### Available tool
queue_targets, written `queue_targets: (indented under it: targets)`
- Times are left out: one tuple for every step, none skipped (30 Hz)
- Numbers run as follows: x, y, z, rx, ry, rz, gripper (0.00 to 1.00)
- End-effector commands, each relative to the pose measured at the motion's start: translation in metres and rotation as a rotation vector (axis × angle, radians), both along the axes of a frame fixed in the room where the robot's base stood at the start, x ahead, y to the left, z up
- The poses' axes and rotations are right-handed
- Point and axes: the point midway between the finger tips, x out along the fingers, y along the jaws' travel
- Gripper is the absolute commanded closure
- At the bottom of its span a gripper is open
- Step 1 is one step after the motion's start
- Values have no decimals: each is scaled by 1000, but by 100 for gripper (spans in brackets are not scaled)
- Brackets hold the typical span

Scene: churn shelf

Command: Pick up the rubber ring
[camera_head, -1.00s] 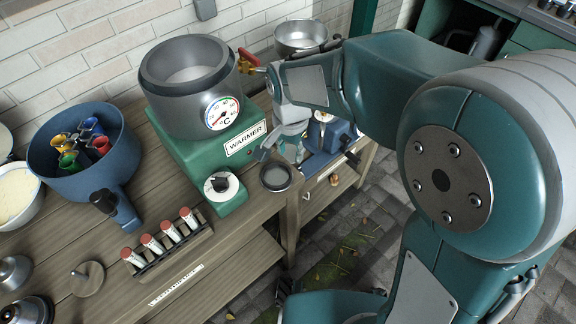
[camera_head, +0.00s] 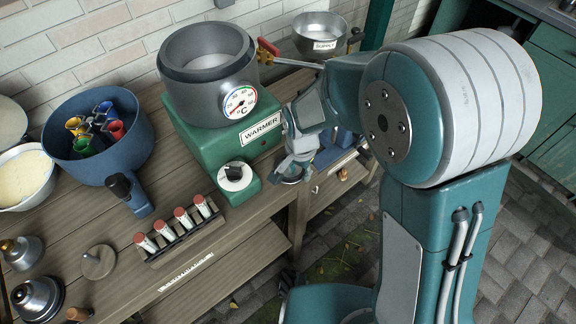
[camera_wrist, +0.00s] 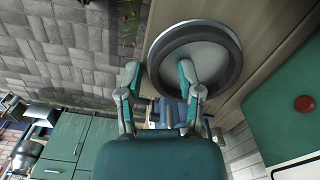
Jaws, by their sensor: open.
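The rubber ring (camera_head: 292,181) is a dark round band with a grey disc-like middle, lying on the wooden bench near its edge, right of the green warmer. In the head view my gripper (camera_head: 295,163) is over it and partly hides it. In the wrist view the ring (camera_wrist: 236,60) fills the upper middle, seen from above. My gripper (camera_wrist: 158,73) is open and empty in that view. Its right finger overlaps the ring's inside, and its left finger is just outside the ring's left edge. I cannot tell whether either finger touches it.
The green warmer (camera_head: 190,137) with its metal pot (camera_head: 207,92) stands just left of my gripper. A rack of red-capped vials (camera_head: 178,241) is nearer the front. A blue pot (camera_head: 70,165) holds coloured cups. Paved floor (camera_wrist: 62,62) lies beyond the bench edge.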

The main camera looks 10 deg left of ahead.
Motion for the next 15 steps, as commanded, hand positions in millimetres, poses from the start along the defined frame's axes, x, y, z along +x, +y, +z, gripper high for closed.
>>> queue_targets:
  targets:
    - [0,0,0,0,0,0,53]
    - [0,-1,1,1,0,0,53]
    - [0,-1,1,1,0,0,71]
    - [0,-1,1,1,1,0,84]
    - [0,-2,1,2,0,0,97]
    - [0,-2,1,2,0,0,100]
    - [0,-2,1,2,0,0,100]
    - [0,-2,1,2,0,0,100]
    - [0,-2,1,2,0,0,100]
    - [0,-1,1,1,1,0,100]
    - [0,-1,1,1,1,0,100]
    - [0,-1,1,1,0,0,100]
    - [0,-1,1,1,0,0,100]
    - [0,0,1,0,0,0,100]
    - [0,0,1,0,0,0,100]
